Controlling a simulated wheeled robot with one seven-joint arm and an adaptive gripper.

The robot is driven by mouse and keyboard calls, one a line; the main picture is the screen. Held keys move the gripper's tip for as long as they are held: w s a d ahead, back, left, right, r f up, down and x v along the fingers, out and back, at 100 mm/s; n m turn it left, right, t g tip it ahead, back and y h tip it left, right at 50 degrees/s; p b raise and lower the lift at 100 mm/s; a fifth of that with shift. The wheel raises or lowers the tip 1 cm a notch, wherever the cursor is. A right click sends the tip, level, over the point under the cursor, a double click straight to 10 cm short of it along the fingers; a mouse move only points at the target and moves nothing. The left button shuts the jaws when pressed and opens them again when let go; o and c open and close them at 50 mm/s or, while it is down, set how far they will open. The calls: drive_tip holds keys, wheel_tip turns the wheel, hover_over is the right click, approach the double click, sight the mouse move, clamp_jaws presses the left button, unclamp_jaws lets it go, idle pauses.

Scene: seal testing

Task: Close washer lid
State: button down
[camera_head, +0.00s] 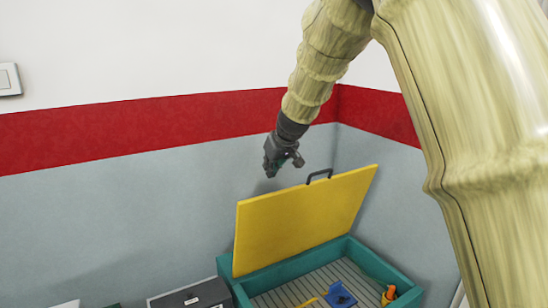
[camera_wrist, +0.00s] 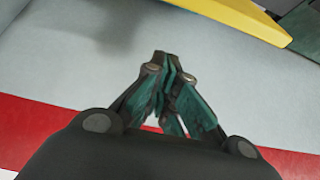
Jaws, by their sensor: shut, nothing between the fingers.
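The washer is a teal open-topped box (camera_head: 377,266) at the bottom of the head view. Its yellow lid (camera_head: 300,222) stands raised, hinged near the back, with a dark handle (camera_head: 320,174) on its top edge. My gripper (camera_head: 273,172) is above and to the left of the handle, near the wall, apart from the lid. In the wrist view my gripper (camera_wrist: 163,58) is shut with nothing between its fingertips. A yellow edge of the lid (camera_wrist: 235,15) shows at the top of the wrist view.
Inside the washer are a slatted grey floor, a blue part (camera_head: 340,295) and an orange item (camera_head: 388,294). A dark grey box (camera_head: 190,298) stands left of the washer. The grey wall with a red band (camera_head: 130,130) is close behind my gripper.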

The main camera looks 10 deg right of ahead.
drive_tip(key=f+p, duration=0.1)
drive_tip(key=s+f+p, duration=0.1)
drive_tip(key=f+p, duration=0.1)
drive_tip(key=shift+s+d, duration=0.3)
drive_tip(key=shift+s, duration=0.05)
drive_tip(key=shift+s+f, duration=0.1)
drive_tip(key=shift+f, duration=0.25)
drive_tip(key=shift+s, duration=0.1)
drive_tip(key=shift+d, duration=0.1)
